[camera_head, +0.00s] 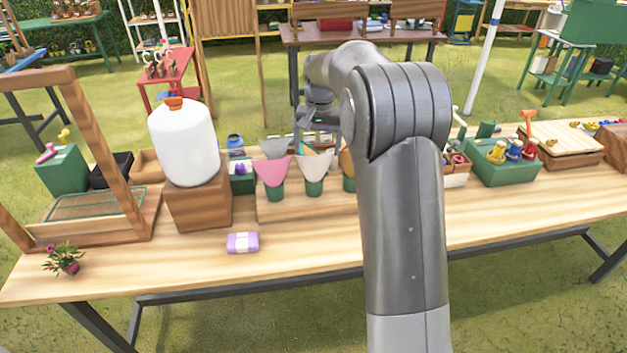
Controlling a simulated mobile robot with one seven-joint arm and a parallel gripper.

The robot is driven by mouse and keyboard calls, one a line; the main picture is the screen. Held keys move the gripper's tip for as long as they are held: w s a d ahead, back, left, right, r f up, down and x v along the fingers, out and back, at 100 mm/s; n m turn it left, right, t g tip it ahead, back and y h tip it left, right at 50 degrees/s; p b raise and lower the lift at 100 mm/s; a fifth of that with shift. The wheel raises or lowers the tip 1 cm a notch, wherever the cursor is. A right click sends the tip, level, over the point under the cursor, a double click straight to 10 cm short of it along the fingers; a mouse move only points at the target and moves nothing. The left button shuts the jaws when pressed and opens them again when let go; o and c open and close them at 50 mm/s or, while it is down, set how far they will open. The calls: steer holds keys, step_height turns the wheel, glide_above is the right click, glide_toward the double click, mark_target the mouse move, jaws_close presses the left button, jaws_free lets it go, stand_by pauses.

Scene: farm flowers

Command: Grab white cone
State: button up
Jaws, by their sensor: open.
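A white cone (313,168) stands point down in a green holder on the wooden table, left of my arm. A pink cone (272,171) stands in a similar holder just left of it. A greyish cone (274,147) is behind the pink one, and a tan cone (347,163) is partly hidden by my arm. My gripper (318,137) is open above and behind the white cone, with no cone seen between its fingers. Its fingertips are small and hard to make out.
A large white jug (184,143) with an orange cap stands on a wooden block (199,206) to the left. A purple-and-white packet (242,243) lies in front. A green tool block (503,166) is at right. The table's front strip (300,240) is mostly clear.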

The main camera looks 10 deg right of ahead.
mark_target(314, 177)
steer(key=f, duration=0.4)
steer(key=w+f, duration=0.1)
steer(key=f, duration=0.3)
steer(key=w+f, duration=0.1)
steer(key=f, duration=0.4)
steer(key=shift+a+f, duration=0.1)
steer(key=shift+a, duration=0.15)
steer(key=shift+c, duration=0.5)
steer(key=c, duration=0.6)
